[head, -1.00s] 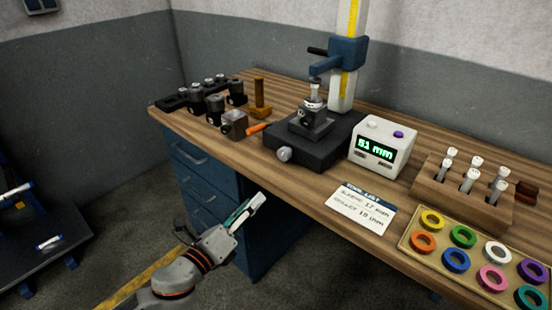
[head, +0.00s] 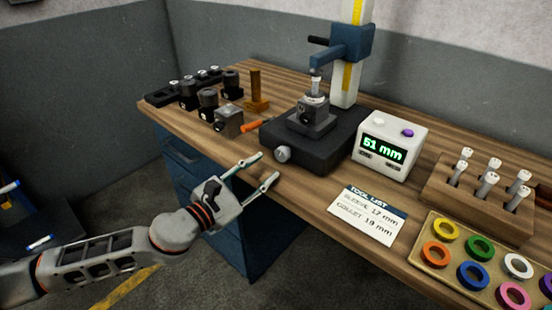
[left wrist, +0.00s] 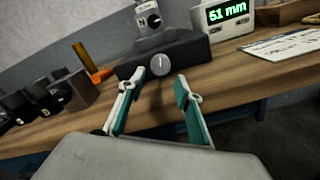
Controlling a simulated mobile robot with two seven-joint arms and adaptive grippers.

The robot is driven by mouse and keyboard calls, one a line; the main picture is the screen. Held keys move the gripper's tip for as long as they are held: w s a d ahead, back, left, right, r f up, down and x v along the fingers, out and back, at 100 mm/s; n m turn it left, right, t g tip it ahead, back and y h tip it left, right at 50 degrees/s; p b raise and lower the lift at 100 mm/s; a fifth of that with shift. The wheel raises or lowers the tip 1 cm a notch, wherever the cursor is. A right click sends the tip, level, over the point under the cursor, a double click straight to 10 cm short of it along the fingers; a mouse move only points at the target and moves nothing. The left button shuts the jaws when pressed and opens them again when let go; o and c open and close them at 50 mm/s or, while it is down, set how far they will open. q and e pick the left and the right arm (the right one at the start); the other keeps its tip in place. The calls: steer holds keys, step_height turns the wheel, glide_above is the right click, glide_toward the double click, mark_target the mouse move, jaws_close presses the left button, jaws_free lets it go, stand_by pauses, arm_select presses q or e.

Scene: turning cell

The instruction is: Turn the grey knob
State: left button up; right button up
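The grey knob (head: 282,154) is a small round knob on the front of the black base (head: 318,144) of the measuring stand. It also shows in the left wrist view (left wrist: 159,65), where it appears between my fingertips but farther off, with a light line on its face. My left gripper (head: 268,166) is open and empty in front of the knob, at the bench's front edge, its fingers apart and not touching the knob. In the left wrist view, the open fingers (left wrist: 160,85) have green pads. My right gripper is not in view.
A tool list card (head: 367,215) lies in front. An orange-handled tool (head: 257,124) and a grey block (head: 228,122) sit left of the knob. A wooden rack (head: 474,200) holds several tools.

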mark_target(279, 157)
arm_select(q)
steer(key=x, duration=0.6)
steer(key=c, duration=0.8)
